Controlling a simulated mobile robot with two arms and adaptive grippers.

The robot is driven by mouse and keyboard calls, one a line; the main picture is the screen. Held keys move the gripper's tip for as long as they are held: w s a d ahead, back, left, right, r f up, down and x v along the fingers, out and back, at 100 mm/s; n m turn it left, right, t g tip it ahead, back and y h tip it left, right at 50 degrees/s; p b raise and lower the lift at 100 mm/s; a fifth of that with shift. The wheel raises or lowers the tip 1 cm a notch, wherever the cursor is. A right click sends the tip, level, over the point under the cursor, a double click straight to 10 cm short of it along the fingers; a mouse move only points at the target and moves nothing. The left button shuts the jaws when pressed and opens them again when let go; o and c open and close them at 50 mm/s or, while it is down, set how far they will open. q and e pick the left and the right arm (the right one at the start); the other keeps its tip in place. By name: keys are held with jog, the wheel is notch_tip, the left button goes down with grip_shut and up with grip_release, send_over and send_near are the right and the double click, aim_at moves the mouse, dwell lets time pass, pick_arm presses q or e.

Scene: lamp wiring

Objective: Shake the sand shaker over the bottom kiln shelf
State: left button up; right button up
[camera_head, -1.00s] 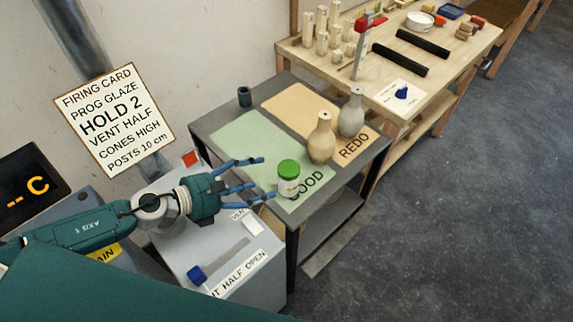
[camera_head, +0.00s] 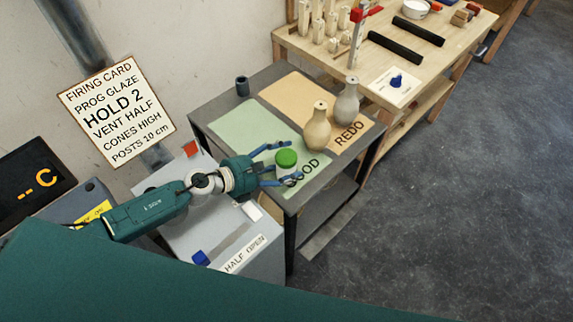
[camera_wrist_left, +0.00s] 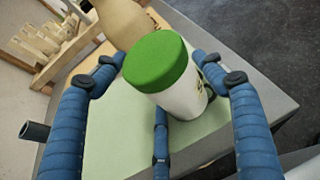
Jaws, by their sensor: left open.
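The sand shaker, a white jar with a green lid (camera_head: 286,160), stands upright on the green GOOD mat near the dark table's front edge. My left gripper (camera_head: 280,162) is open, with its blue fingers reaching around the shaker. In the left wrist view the shaker (camera_wrist_left: 184,92) sits between the spread fingers (camera_wrist_left: 160,95), and I cannot tell whether any finger touches it. The lower part of the jar is partly hidden by fingers in the head view. My right gripper is not in view. The bottom kiln shelf cannot be made out.
Two vases, one beige (camera_head: 317,128) and one grey (camera_head: 347,102), stand just behind the shaker by the REDO mat (camera_head: 292,96). A small dark cup (camera_head: 242,86) stands at the table's back left. A wooden bench (camera_head: 440,60) with posts and bars is beyond.

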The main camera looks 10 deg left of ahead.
aim_at(283, 153)
pick_arm(q)
jog(key=shift+s, duration=0.1)
jog(key=c, duration=0.4)
jog(key=shift+r, duration=0.1)
jog(key=c, duration=0.6)
jog(key=shift+r, duration=0.35)
notch_tip(283, 153, up, 8)
jog(key=p, duration=0.5)
jog(key=shift+r+p, duration=0.65)
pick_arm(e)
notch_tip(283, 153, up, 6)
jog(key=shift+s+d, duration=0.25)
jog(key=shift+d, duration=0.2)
